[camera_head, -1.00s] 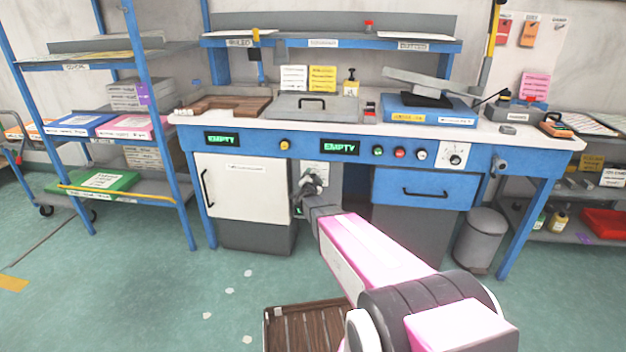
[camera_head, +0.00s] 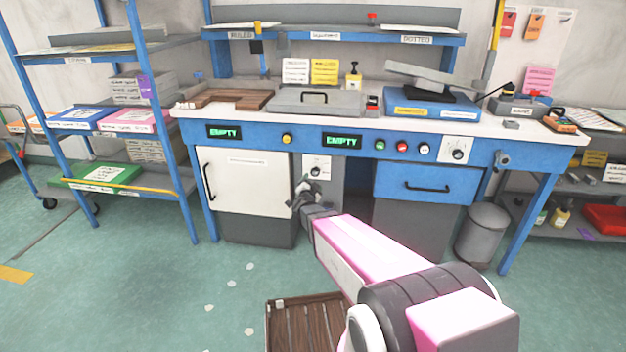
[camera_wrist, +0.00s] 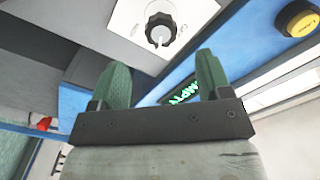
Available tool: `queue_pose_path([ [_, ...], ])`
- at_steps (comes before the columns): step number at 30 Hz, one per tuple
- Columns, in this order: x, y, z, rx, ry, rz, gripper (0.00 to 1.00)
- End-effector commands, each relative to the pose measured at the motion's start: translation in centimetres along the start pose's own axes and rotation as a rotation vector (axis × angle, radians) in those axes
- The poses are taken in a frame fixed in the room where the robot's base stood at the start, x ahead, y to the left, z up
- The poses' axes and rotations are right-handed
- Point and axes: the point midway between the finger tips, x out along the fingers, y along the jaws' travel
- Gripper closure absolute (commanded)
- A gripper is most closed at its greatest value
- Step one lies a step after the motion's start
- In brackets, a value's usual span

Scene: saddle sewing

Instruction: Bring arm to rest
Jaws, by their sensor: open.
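My gripper (camera_head: 306,190) is in front of the workbench, below its blue front panel, between the white cabinet door (camera_head: 245,190) and the blue drawer (camera_head: 424,184). In the wrist view my gripper (camera_wrist: 163,80) shows two green fingers spread apart with nothing between them. A black knob on a white plate (camera_wrist: 161,29) lies beyond the fingers. The same plate with its knob shows in the head view (camera_head: 317,166), just above my gripper. My gripper looks apart from it.
The workbench (camera_head: 300,125) spans the middle, with two displays reading EMPTY (camera_head: 342,141). A blue shelf rack (camera_head: 134,60) stands left. A grey bin (camera_head: 482,235) stands right. A brown slatted platform (camera_head: 305,322) is low in front. Floor at left is clear.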

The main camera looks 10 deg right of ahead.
Motion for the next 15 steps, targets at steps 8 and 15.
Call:
queue_pose_path([
  [8,-0.77,-0.02,0.03,0.0,0.0,0.0,0.29],
  [15,-0.95,-0.2,0.07,-0.013,-0.031,-0.007,0.29],
])
